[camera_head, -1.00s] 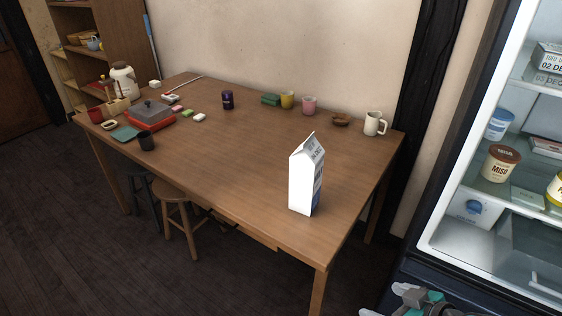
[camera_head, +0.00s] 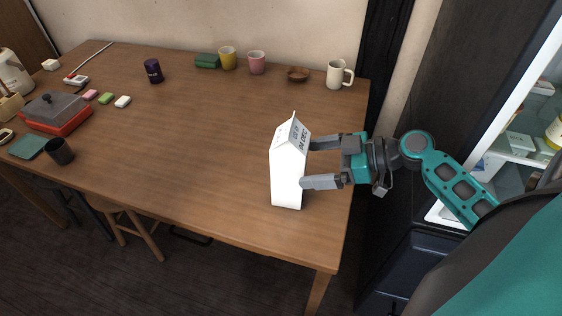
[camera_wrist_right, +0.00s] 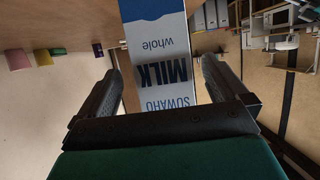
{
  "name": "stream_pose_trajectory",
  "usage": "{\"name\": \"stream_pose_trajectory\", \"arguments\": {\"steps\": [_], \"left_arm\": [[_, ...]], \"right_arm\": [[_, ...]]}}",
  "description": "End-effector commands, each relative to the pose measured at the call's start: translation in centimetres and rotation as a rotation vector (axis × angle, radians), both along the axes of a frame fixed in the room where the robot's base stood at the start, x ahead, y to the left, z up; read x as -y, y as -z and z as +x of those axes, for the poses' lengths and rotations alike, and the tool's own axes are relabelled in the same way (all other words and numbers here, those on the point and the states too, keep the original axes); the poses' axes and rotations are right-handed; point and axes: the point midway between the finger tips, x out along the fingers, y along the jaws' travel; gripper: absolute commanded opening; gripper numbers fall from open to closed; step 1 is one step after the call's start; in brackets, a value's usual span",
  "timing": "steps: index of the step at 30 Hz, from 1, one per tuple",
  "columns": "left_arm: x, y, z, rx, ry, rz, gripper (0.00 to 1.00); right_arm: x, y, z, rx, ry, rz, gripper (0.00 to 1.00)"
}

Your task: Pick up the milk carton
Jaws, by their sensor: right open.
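The white milk carton (camera_head: 287,172) stands upright on the wooden table near its front right corner, with a gabled top. My right gripper (camera_head: 304,165) comes in from the right and is open, its two fingers at the carton's right side. In the right wrist view the carton's printed face (camera_wrist_right: 162,62), reading "MILK whole", lies ahead between the open fingers (camera_wrist_right: 160,80). I cannot tell whether either finger touches it. My left gripper is not in view.
The wooden table (camera_head: 200,150) is clear around the carton. A white mug (camera_head: 338,74), a brown bowl (camera_head: 298,74), a pink cup (camera_head: 257,62) and a yellow cup (camera_head: 227,58) stand at the back. An open fridge (camera_head: 510,130) is at the right.

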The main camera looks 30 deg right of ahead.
Motion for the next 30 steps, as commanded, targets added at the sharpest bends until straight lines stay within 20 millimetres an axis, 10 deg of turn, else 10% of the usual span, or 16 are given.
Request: {"name": "stream_pose_trajectory", "arguments": {"steps": [22, 30], "left_arm": [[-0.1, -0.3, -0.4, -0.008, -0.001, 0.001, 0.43], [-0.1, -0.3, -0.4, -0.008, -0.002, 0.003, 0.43]], "right_arm": [[-4.2, 3.1, 3.9, -0.002, 0.004, -0.001, 1.00], [-4.2, 3.1, 3.8, -0.003, 0.004, -0.002, 0.76]]}}
